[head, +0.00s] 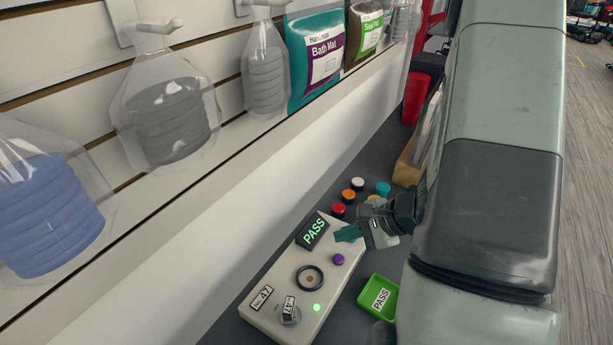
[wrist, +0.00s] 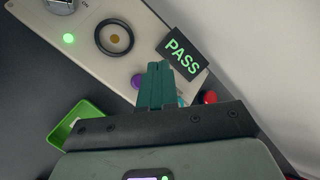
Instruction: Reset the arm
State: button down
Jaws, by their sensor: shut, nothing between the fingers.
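My gripper (head: 349,233) hangs at the far end of a pale test box (head: 268,307), near a black display reading PASS in green (head: 313,231). In the wrist view my gripper's teal fingers (wrist: 158,88) are together, with nothing between them. They overlap the box's edge in that view, beside the PASS display (wrist: 182,54) and a purple button (wrist: 137,82). I cannot tell whether the fingertips touch the box. My arm fills the right of the head view and hides part of the counter.
A green tray labelled PASS (head: 378,297) lies right of the box. Several coloured caps (head: 348,196) stand beyond it. The box carries a black ring (head: 310,278), a lit green light (head: 317,308) and a tagged metal part (head: 290,315). A red cup (head: 415,98) stands farther back. A wall with hanging packages (head: 165,112) borders the left.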

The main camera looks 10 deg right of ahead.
jog(key=shift+r, duration=0.1)
jog(key=s+a+r+n+g, duration=0.1)
jog(key=a+r+n, duration=0.2)
jog(key=r, duration=0.3)
jog(key=s+a+r+n+g+h, duration=0.1)
jog(key=s+a+r+n, duration=0.2)
jog(key=r, duration=0.4)
jog(key=a+r+n+g, duration=0.1)
jog(key=a+r+n, duration=0.25)
jog(key=r, duration=0.25)
jog(key=s+d+r+n+t+h, duration=0.2)
jog(key=s+r+n+h, duration=0.4)
jog(key=s+r, duration=0.4)
notch_tip(320, 180, up, 3)
jog(key=shift+s+f+t+h, duration=0.15)
jog(key=shift+t+h, duration=0.25)
jog(key=shift+t, duration=0.4)
